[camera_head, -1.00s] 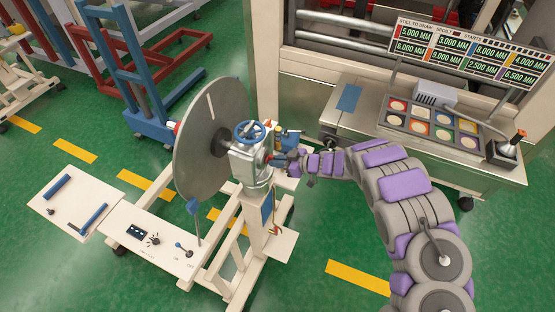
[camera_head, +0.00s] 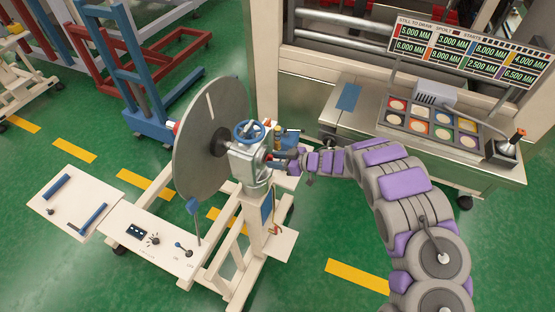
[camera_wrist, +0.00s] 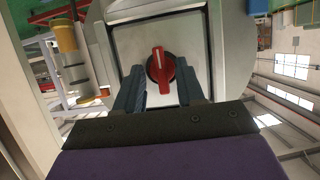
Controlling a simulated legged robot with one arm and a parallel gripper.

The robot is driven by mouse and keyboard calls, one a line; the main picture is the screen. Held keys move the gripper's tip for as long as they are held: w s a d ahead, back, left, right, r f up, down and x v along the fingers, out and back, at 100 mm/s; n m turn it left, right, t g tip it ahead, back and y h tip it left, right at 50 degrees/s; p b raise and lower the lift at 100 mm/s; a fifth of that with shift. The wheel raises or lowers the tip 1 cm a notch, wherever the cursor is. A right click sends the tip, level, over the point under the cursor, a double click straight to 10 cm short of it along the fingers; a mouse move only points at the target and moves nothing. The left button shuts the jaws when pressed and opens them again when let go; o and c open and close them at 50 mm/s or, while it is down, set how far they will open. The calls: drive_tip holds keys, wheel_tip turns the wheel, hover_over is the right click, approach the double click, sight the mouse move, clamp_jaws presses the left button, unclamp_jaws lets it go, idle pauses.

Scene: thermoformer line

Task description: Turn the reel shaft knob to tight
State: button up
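A red knob (camera_wrist: 160,68) with a white pointer line sits on a dark round base, on a square pale plate (camera_wrist: 128,42) at the end of the reel stand's head. Its pointer stands nearly upright in the wrist view. My gripper (camera_wrist: 162,84) is open, one dark finger on each side of the knob, with gaps showing between fingers and knob. In the head view, my gripper (camera_head: 284,161) is at the right side of the grey head (camera_head: 248,165); the knob is hidden there. The large grey reel disc (camera_head: 200,150) is on the head's left.
A blue handwheel (camera_head: 248,130) tops the head. A low cream shelf (camera_head: 150,240) with small controls extends front left.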

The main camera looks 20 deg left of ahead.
drive_tip(key=b+v, duration=0.3)
drive_tip(key=v, duration=1.4)
drive_tip(key=shift+d+r, duration=0.1)
